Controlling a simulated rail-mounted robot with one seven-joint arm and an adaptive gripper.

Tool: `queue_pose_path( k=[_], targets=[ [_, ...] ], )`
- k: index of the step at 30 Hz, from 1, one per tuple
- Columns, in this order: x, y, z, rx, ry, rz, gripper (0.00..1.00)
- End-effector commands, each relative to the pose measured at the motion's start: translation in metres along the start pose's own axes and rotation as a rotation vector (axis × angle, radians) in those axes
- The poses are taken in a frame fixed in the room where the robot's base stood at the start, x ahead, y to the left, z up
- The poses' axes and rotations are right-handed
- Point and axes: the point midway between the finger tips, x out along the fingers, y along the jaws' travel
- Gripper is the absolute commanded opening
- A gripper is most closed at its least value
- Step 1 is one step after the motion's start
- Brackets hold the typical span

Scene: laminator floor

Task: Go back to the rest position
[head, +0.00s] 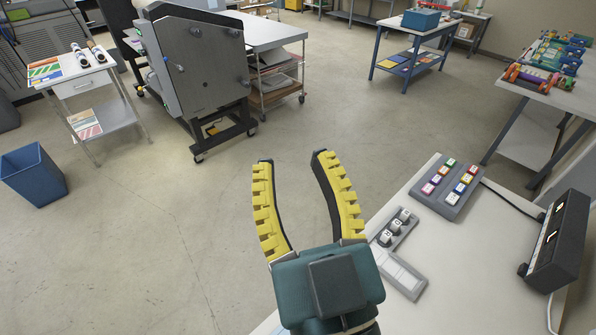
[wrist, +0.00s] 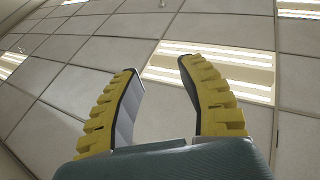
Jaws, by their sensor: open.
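My gripper (head: 291,160) has yellow ribbed fingers on a dark green body. In the head view it is at the lower middle, at the left edge of a white table (head: 456,262). Its fingers are spread apart with nothing between them. In the wrist view my gripper (wrist: 160,66) is also open and empty, with the ceiling panels and lit lamps (wrist: 215,68) behind it.
On the white table are a grey tray with coloured blocks (head: 451,186), an L-shaped grey holder (head: 403,278) with several white pieces, and a black device (head: 557,242). A blue bin (head: 33,172) and a large grey machine (head: 197,65) stand to the left. The floor between is clear.

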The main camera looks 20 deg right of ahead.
Motion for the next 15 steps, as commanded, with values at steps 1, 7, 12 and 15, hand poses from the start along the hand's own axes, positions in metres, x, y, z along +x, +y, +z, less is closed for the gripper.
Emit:
queue_pose_path(
  k=[1, 7, 12, 15],
  targets=[
    [-0.001, 0.002, -0.009, 0.002, 0.026, 0.005, 0.40],
    [-0.002, 0.002, -0.012, 0.003, 0.035, 0.005, 0.40],
    [0.001, 0.002, -0.021, 0.004, 0.034, 0.005, 0.40],
    [0.011, 0.003, -0.048, 0.006, 0.033, 0.005, 0.40]
  ],
)
